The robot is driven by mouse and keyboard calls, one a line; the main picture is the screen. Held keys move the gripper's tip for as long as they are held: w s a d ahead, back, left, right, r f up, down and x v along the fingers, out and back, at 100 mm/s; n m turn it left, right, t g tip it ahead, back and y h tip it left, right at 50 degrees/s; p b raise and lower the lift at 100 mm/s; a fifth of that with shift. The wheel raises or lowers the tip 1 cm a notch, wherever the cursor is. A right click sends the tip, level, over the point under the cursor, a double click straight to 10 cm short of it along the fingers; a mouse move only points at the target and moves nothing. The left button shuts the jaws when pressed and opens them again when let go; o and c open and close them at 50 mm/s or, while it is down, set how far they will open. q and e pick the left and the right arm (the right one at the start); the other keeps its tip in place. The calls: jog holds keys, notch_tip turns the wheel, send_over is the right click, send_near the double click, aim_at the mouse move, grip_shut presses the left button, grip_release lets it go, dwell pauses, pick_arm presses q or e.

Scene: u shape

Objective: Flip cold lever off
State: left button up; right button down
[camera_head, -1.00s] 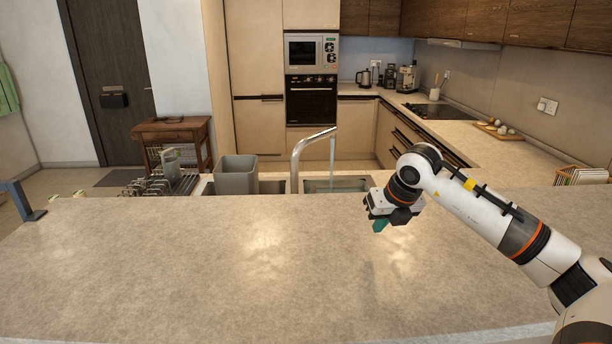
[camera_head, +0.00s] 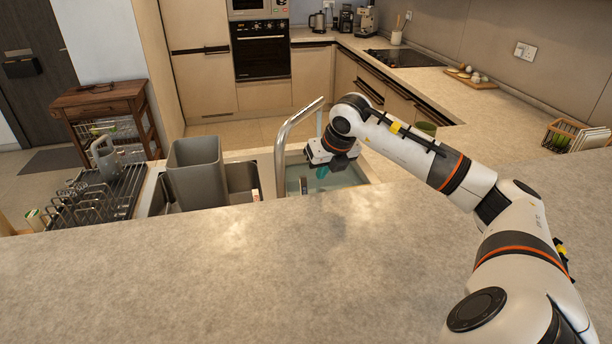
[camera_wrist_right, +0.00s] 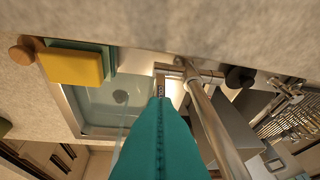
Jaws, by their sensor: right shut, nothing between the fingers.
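The chrome faucet (camera_head: 284,140) arches over the sink, and a thin water stream (camera_head: 318,124) falls from its spout. In the right wrist view the faucet pipe (camera_wrist_right: 212,125) runs past the right side of the fingers. A short metal lever (camera_wrist_right: 160,86) sticks out from the faucet's cross piece, right by the fingertips; contact cannot be told. My right gripper (camera_head: 321,172) is over the sink, right of the faucet; its teal fingers also show in the right wrist view (camera_wrist_right: 158,104), shut and empty. A small upright piece (camera_head: 303,185) shows near the faucet base. My left gripper is out of view.
A grey bin (camera_head: 196,170) stands left of the faucet beside a dish rack (camera_head: 95,195). A yellow sponge (camera_wrist_right: 73,67) lies at the sink (camera_wrist_right: 85,108) edge. The front counter (camera_head: 200,275) is clear.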

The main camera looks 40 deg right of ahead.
jog(key=p, duration=0.2)
send_near(305, 188)
notch_tip(305, 188, down, 3)
jog(key=s, duration=0.2)
jog(key=shift+w+d+f+p, duration=0.1)
jog(key=shift+w+f+p, duration=0.25)
jog(key=shift+w, duration=0.4)
jog(key=shift+w+d+f+p, duration=0.1)
jog(key=shift+w+f+p, duration=0.3)
jog(key=shift+w, duration=0.3)
jog(key=shift+w+f+p, duration=0.35)
jog(key=shift+w, duration=0.4)
